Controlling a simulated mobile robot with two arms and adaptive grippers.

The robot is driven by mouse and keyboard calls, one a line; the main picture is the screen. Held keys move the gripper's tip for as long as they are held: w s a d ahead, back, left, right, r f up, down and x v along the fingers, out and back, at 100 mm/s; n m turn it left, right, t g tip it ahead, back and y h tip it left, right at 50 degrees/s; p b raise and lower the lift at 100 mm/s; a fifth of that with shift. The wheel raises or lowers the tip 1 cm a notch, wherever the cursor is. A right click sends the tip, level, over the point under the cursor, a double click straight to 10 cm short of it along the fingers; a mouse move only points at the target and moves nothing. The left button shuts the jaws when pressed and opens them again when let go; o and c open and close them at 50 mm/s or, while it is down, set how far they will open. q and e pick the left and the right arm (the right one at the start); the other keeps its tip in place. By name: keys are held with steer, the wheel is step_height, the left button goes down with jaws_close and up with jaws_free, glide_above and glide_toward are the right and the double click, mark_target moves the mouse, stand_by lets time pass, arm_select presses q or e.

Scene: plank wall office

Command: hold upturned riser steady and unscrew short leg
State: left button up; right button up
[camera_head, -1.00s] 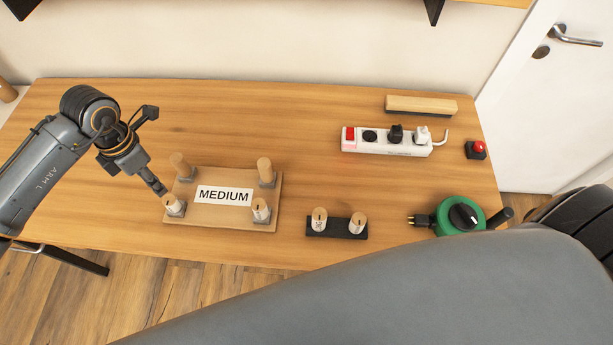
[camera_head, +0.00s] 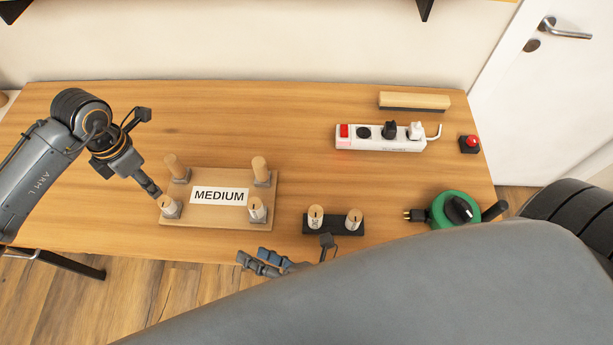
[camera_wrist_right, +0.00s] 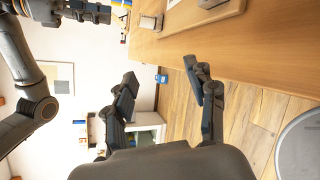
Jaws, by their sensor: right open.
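The upturned riser (camera_head: 225,221) lies on the table with a MEDIUM label and a wooden leg standing near each corner. These are the front-left leg (camera_head: 167,203), front-right leg (camera_head: 256,207), back-left leg (camera_head: 173,167) and back-right leg (camera_head: 260,168). I cannot tell which is shortest. My left gripper (camera_head: 157,192) reaches down at the front-left leg; its jaw gap and any grip on the leg are unclear. My right gripper (camera_head: 286,252) is open and empty off the table's front edge, in front of the riser; its parted fingers show in the right wrist view (camera_wrist_right: 160,76).
A black holder (camera_head: 335,230) with two wooden pegs stands right of the riser. A green cable reel (camera_head: 455,225), white power strip (camera_head: 355,142), red button (camera_head: 472,142) and wooden block (camera_head: 414,100) lie further right. The table behind the riser is clear.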

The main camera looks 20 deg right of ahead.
steer(key=w+d+r+n, duration=0.2)
steer(key=w+d+r, duration=0.1)
steer(key=w+d, duration=0.1)
arm_select(q)
steer(key=shift+d, duration=0.15)
arm_select(e)
steer(key=n+g, duration=0.1)
steer(key=n, duration=0.9)
glide_toward(266, 171)
steer(key=shift+g, duration=0.3)
steer(key=x, duration=1.2)
steer(key=shift+w+d+r, duration=0.1)
steer(key=shift+w, duration=0.05)
steer(key=shift+c, duration=0.2)
jaws_close()
steer(key=c, duration=0.8)
jaws_free()
steer(key=shift+c, duration=0.2)
jaws_close()
arm_select(q)
steer(key=o, duration=0.4)
